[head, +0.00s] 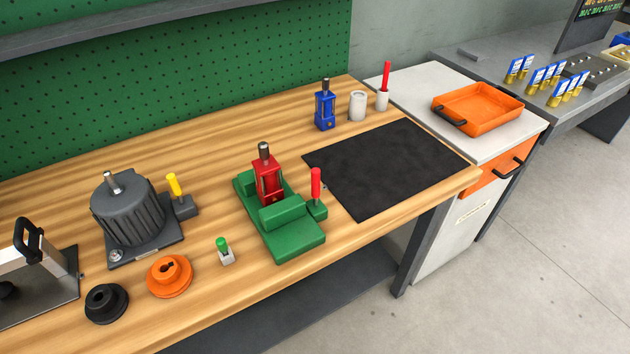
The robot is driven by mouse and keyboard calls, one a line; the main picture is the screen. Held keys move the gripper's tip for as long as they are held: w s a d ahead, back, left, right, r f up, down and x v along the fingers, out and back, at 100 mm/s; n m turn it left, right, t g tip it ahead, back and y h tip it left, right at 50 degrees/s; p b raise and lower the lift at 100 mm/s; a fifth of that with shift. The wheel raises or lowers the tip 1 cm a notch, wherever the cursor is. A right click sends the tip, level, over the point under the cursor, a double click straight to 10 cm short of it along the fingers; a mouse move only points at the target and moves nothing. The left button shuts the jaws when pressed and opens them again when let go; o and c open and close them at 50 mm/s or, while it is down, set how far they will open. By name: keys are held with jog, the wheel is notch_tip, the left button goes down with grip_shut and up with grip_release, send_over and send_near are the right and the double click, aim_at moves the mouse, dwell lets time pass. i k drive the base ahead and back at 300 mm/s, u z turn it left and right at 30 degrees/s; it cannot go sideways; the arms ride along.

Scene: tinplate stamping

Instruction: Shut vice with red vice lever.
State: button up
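The green vice (290,240) stands on the wooden workbench near its front edge. Its red vice lever (316,184) stands upright on a small green block at the vice's right side. A red part (268,178) with a dark cylindrical top stands upright at the vice, behind the raised front jaw (282,213). The jaw hides the lower end of the red part, so I cannot tell whether the jaws touch it. My gripper is not in view.
A grey motor-like machine (127,215) with a yellow lever (174,185) stands left of the vice. A green-topped switch (224,250), orange disc (169,276) and black disc (106,303) lie near the front. A bare black mat (385,165) lies right; a blue part (324,108) stands behind.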

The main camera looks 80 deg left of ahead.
aim_at(315, 172)
jog(key=k, duration=1.95)
jog(key=u, duration=1.5)
jog(key=i, duration=0.5)
jog(key=u, duration=0.05)
jog(key=k, duration=0.5)
jog(key=z, duration=1.15)
jog(key=i, duration=2.65)
